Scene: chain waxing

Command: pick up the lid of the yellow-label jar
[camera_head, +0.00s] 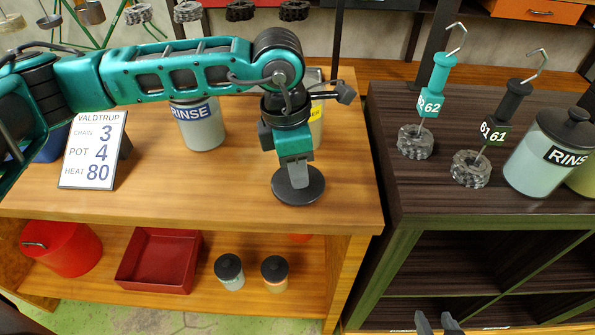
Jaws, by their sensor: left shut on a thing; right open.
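My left gripper (295,178) points down and is shut on a round black lid (303,196) over the front right of the wooden table. I cannot tell whether the lid touches the tabletop or hangs just above it. The yellow-label jar (316,112) stands behind my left wrist. The wrist hides most of it; a strip of yellow label and part of its upper side show. My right gripper (438,324) is at the bottom edge, in front of the dark shelf unit, with its fingers apart and nothing between them.
A RINSE jar (201,128) and a sign (93,150) reading chain 3, pot 4, heat 80 stand on the wooden table. The dark table (405,190) at right holds two tagged hooks with chains and a lidded RINSE jar (548,155). Two small jars stand on the lower shelf.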

